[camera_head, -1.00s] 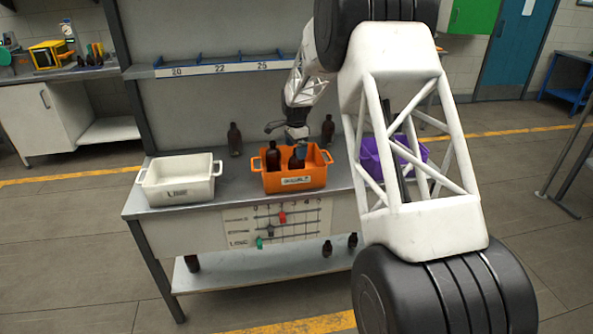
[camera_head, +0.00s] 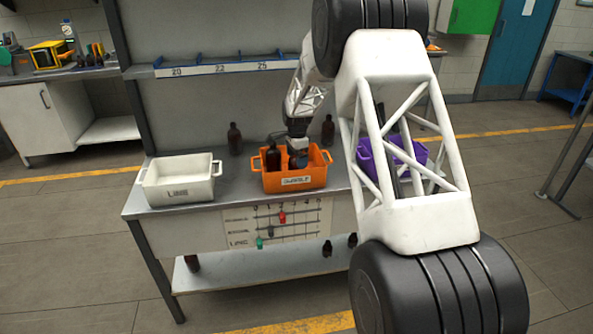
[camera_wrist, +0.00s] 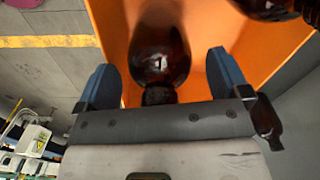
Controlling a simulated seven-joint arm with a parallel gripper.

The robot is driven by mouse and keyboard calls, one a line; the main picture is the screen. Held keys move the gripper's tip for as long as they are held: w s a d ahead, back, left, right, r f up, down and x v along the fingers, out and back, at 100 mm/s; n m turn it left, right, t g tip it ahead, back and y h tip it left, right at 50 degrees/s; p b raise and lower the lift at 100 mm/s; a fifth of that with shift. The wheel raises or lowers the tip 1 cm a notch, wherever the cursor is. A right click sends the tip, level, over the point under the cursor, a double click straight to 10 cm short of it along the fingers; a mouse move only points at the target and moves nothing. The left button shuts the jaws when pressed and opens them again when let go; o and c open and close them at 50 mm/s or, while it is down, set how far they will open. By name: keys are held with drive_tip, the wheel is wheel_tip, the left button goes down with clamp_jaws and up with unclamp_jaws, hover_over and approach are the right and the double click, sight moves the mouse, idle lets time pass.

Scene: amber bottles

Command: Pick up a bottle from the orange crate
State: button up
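The orange crate (camera_head: 285,183) stands on the table and holds two dark amber bottles. The left bottle (camera_head: 273,157) stands upright, and the right bottle is mostly hidden by my gripper (camera_head: 298,160). In the wrist view, my gripper (camera_wrist: 162,85) has its two blue fingers spread wide on either side of a bottle (camera_wrist: 160,55), with its neck toward the palm. Gaps show between the fingers and this bottle. Another bottle (camera_wrist: 268,7) lies at the top right of that view, inside the crate's orange walls (camera_wrist: 262,50).
A white crate (camera_head: 180,186) stands left of the orange one, and a purple crate (camera_head: 372,160) at right is partly hidden by my arm. Loose bottles stand behind the orange crate (camera_head: 234,140) (camera_head: 328,131). Several more are on the lower shelf (camera_head: 327,248).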

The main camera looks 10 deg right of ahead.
drive_tip(key=c, duration=1.3)
drive_tip(key=shift+r, duration=0.2)
wheel_tip(320, 180, up, 18)
drive_tip(key=shift+f, duration=0.15)
idle(0.3)
